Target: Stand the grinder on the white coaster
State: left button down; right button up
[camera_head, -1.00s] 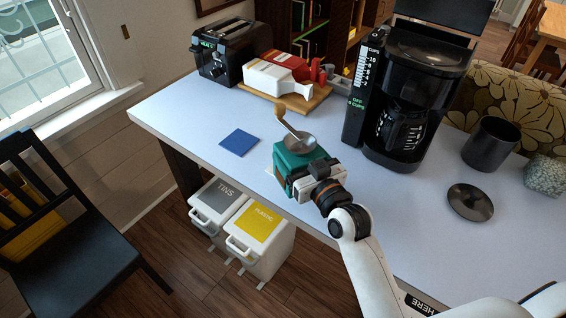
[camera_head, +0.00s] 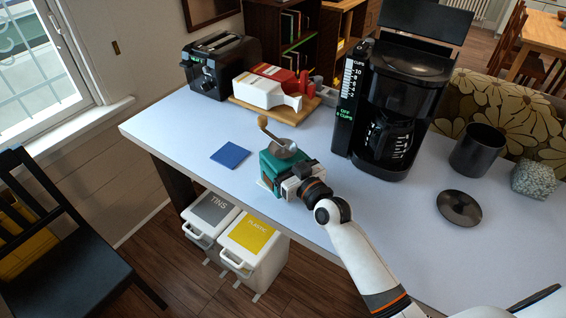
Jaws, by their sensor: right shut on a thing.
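The grinder (camera_head: 274,167) is a teal box with a metal bowl and a crank handle with a wooden knob on top. It is upright near the table's front edge. My right gripper (camera_head: 291,182) is shut on it from the right side, partly hiding its body. The white coaster (camera_head: 263,184) shows only as a thin pale edge at the grinder's lower left; the grinder covers the rest. I cannot tell whether the grinder's base touches it. My left gripper is not in view.
A blue coaster (camera_head: 230,155) lies left of the grinder on the pale table (camera_head: 180,128). A coffee maker (camera_head: 400,105) stands behind to the right.

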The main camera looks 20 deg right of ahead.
jog(key=shift+f, duration=0.3)
jog(key=shift+f, duration=0.1)
jog(key=o, duration=1.5)
jog(key=shift+s+d, duration=0.1)
jog(key=shift+s, duration=0.2)
jog(key=b+v, duration=0.2)
jog(key=v, duration=0.9)
jog(key=shift+s, duration=0.25)
